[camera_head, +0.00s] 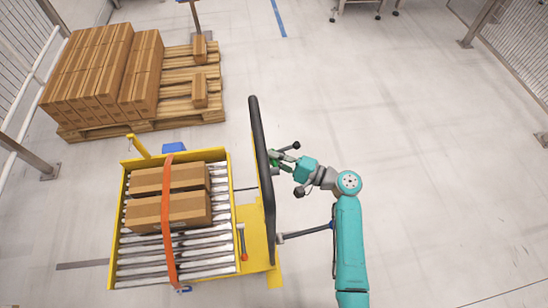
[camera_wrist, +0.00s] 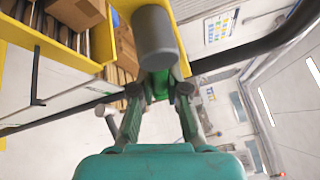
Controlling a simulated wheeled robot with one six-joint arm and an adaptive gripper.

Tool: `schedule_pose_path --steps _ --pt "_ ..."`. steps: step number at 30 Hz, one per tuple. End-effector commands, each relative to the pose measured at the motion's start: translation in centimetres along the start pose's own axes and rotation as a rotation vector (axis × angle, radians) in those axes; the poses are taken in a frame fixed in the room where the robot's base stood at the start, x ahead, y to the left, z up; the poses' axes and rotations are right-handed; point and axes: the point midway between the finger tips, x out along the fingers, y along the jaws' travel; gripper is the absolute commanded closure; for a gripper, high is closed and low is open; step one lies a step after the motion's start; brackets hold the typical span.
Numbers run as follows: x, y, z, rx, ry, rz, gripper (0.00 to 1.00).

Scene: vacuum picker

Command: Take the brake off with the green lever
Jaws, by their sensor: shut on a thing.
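The green lever (camera_head: 273,154) shows as a small green piece beside the black handlebar (camera_head: 257,130) of the yellow cart. My gripper (camera_head: 279,163) is at the handlebar's right side, with its fingers around the lever. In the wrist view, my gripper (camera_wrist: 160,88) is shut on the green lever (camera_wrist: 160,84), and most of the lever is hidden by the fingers. A grey cylinder (camera_wrist: 155,38) stands just beyond the fingertips in that view.
The yellow cart (camera_head: 115,235) has a roller bed carrying two cartons (camera_head: 165,212) under an orange strap (camera_head: 169,240). A red-tipped lever (camera_head: 243,256) stands near its right edge. A pallet (camera_head: 190,116) with stacked cartons is at the upper left. The floor at the right is clear.

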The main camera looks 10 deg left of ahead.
Motion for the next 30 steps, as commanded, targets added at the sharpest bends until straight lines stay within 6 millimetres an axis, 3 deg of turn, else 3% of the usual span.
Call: schedule_pose_path --steps 12,25,26,27,28,30 --pt "0.1 -1.3 0.3 -0.224 -0.053 -0.135 1.00" --pt "0.1 -1.5 0.4 -0.258 -0.060 -0.155 1.00" --pt "0.1 -1.5 0.4 -0.258 -0.060 -0.155 0.79" --pt "0.1 -1.5 0.4 -0.257 -0.060 -0.155 0.69" --pt "0.1 -1.5 0.4 -0.257 -0.060 -0.155 0.61" --pt "0.1 -1.5 0.4 -0.257 -0.060 -0.155 0.60"
